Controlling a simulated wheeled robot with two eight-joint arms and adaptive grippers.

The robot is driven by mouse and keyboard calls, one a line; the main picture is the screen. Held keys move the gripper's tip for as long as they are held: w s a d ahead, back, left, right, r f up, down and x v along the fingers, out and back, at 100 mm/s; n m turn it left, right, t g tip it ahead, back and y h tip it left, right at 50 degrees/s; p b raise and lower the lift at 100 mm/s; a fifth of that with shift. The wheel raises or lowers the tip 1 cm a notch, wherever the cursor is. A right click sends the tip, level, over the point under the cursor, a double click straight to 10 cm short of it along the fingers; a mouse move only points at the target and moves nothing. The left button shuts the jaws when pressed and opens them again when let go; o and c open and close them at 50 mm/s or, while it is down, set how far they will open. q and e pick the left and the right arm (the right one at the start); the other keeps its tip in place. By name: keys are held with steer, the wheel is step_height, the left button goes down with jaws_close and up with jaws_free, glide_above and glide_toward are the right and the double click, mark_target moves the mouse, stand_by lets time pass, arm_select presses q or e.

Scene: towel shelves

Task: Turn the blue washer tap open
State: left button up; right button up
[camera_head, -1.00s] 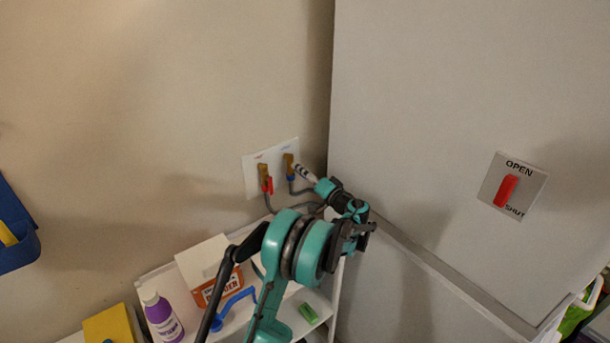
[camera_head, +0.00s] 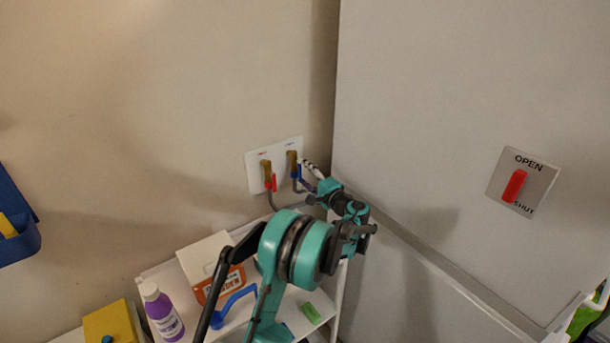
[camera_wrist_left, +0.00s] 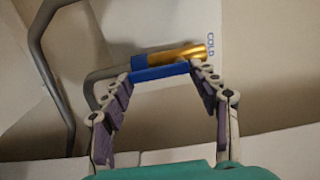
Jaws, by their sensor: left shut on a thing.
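The blue washer tap has a brass body (camera_head: 292,160) on a white wall plate (camera_head: 256,180). Its blue handle (camera_head: 299,172) hangs beside the brass body in the head view. My left gripper (camera_head: 305,167) is at this tap from the right. In the left wrist view the blue handle (camera_wrist_left: 160,72) lies between the fingertips of my left gripper (camera_wrist_left: 162,76), roughly parallel to the brass body (camera_wrist_left: 182,53); the fingers are shut on it. The label COLD shows next to it. My right gripper is not in view.
A second brass tap with a red handle (camera_head: 270,184) is close by on the left. Grey hoses run down from the taps. Below, a white shelf (camera_head: 150,274) holds a box (camera_head: 215,265) and a purple bottle (camera_head: 164,315). A large grey panel (camera_head: 430,120) stands to the right.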

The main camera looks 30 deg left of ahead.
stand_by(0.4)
arm_select(q)
steer(key=o, duration=1.1)
steer(key=shift+w+f, duration=0.1)
steer(key=shift+f, duration=0.05)
steer(key=shift+o, duration=0.2)
steer(key=v, duration=1.2)
steer(key=shift+d, duration=0.15)
steer(key=shift+s+r, duration=0.2)
